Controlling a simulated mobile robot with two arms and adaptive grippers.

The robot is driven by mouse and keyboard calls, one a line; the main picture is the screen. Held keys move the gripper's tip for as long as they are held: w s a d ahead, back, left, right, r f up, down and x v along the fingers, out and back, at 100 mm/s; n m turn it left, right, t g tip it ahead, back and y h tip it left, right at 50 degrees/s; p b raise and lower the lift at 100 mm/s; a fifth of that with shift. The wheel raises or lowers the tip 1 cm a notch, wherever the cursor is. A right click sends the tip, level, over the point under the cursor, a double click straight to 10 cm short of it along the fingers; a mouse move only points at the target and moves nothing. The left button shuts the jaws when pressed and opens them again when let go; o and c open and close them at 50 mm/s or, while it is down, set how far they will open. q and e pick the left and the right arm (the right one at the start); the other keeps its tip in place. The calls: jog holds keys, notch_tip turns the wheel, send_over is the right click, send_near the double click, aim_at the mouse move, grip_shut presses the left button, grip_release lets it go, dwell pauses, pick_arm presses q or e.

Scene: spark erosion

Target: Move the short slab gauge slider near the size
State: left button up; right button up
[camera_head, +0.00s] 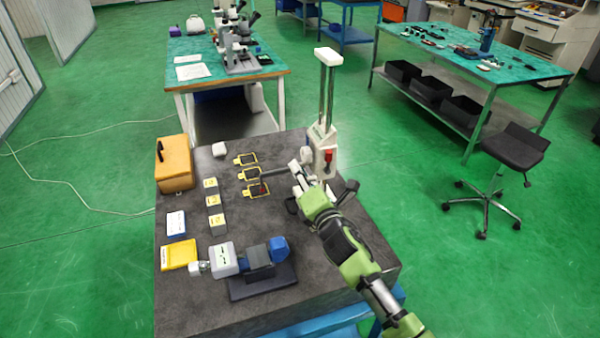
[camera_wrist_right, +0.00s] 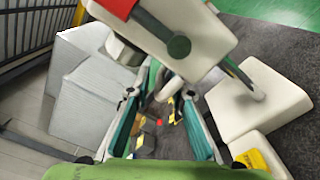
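The short slab gauge (camera_head: 327,88) stands upright at the slab's right rear edge, with two columns and a white top cap. Its white slider (camera_head: 323,148) with a red part sits low on the columns, and a dark arm reaches left from it. My right gripper (camera_head: 298,178) is just in front of the slider and partly overlaps it. In the right wrist view, my right gripper (camera_wrist_right: 161,122) has its teal-padded fingers apart, and the white gauge body (camera_wrist_right: 185,25) with its red part and a green knob is close above. Contact is unclear. My left gripper is out of view.
On the dark slab (camera_head: 190,222) are an orange case (camera_head: 174,164), several yellow-framed plates (camera_head: 246,159), grey blocks (camera_head: 214,201), a yellow box (camera_head: 179,255) and a blue-and-grey instrument (camera_head: 256,258). A stool (camera_head: 515,145) stands right on clear floor.

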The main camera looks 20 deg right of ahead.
grip_shut()
jog(key=shift+r, duration=0.2)
jog(key=shift+o, duration=1.9)
grip_release()
jog(key=shift+s+f, duration=0.15)
jog(key=shift+s, duration=0.1)
jog(key=s, duration=1.1)
jog(key=shift+s+d, duration=0.25)
jog(key=shift+d, duration=0.1)
